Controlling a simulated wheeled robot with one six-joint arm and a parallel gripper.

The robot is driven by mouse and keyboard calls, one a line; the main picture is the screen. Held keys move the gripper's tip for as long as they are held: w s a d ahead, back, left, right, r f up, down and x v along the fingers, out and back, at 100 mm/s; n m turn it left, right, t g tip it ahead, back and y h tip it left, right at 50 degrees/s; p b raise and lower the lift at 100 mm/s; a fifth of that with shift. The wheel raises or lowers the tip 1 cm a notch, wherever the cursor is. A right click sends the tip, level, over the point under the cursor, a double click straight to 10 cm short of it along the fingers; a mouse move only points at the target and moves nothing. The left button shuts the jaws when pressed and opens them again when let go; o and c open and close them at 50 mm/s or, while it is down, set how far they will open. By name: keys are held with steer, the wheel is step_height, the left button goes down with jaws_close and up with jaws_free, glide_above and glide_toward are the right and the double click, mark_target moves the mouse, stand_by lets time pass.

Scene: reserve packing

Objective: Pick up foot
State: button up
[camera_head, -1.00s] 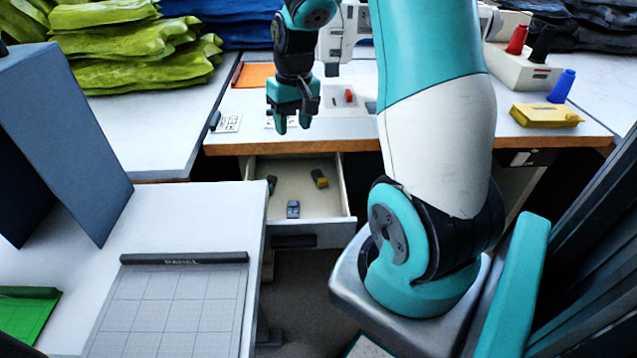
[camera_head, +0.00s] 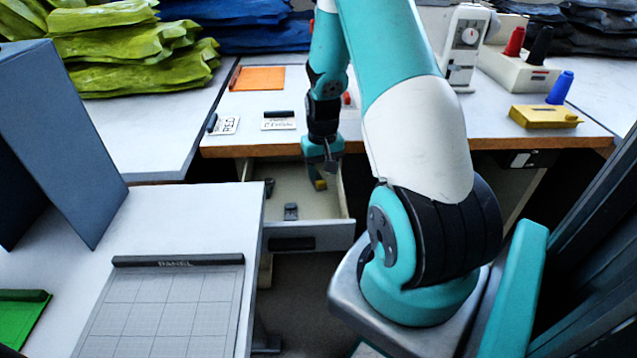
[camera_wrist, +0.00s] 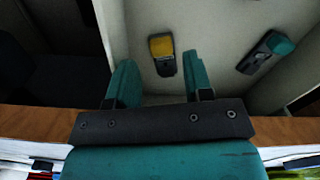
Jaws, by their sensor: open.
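Several small feet lie in the open drawer (camera_head: 340,240). The foot with a yellow end (camera_head: 320,184) is just below my gripper (camera_head: 322,165). In the wrist view this yellow and dark foot (camera_wrist: 162,56) shows between my open fingers (camera_wrist: 158,70), just past their tips and nearer the right finger, with nothing held. A grey foot (camera_head: 291,211) lies near the drawer's front. A dark foot (camera_head: 269,187) lies by its left wall. A foot with a teal end (camera_wrist: 268,52) shows to the right in the wrist view.
The table's wooden edge (camera_head: 250,150) runs above the drawer, close behind my gripper. A sewing machine (camera_head: 464,45) and a yellow box (camera_head: 545,116) stand on that table. A white table with a gridded panel (camera_head: 165,305) is at the left.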

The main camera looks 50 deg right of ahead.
mark_target(322, 183)
step_height(322, 183, down, 5)
steer(key=shift+f, duration=0.1)
steer(key=c, duration=0.7)
steer(key=shift+r, duration=0.2)
